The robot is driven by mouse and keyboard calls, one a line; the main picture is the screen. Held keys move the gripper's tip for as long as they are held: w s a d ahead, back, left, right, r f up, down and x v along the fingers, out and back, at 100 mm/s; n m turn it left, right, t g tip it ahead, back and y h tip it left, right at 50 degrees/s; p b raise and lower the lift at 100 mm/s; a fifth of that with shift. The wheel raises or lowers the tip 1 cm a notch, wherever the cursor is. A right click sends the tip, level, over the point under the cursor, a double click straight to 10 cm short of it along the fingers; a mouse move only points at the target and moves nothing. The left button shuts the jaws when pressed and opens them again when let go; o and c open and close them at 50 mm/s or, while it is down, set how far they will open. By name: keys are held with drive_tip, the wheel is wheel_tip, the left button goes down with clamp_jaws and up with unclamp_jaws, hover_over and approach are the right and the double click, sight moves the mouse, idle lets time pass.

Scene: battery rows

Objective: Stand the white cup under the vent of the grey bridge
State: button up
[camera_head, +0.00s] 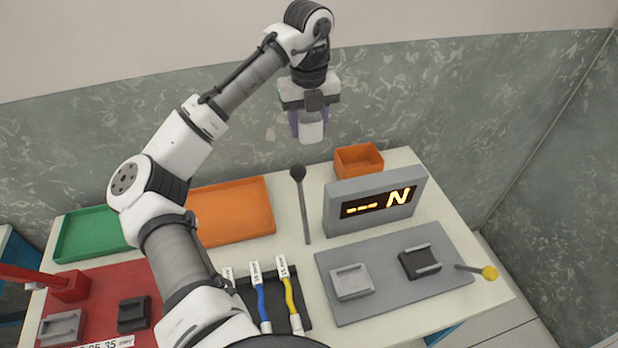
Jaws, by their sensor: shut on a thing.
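My gripper (309,124) is up in the air behind the table's back edge in the picture, in front of the marbled wall. Its purple fingers are shut on a small white thing (312,131), held well above the table. Its shape is partly hidden by the fingers, and I cannot tell for sure that it is a cup. I see no other white cup. No grey bridge with a vent is plain to see. A grey upright box (337,221) with a lit display reading dashes and "N" stands at the right of the table.
A grey plate (375,309) carries a light holder (351,283), a black holder (419,261) and a yellow-knobbed lever (489,273). An orange bin (358,161), orange tray (266,205), green tray (85,235), black-knobbed rod (303,208), cables (262,303) and red board (102,320) share the table.

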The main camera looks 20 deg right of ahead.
sight(309, 192)
drive_tip(key=f+p, duration=0.3)
drive_tip(key=f, duration=1.5)
drive_tip(key=shift+s, duration=0.2)
drive_tip(key=shift+f, duration=0.15)
drive_tip(key=o, duration=1)
drive_tip(key=shift+c, duration=0.2)
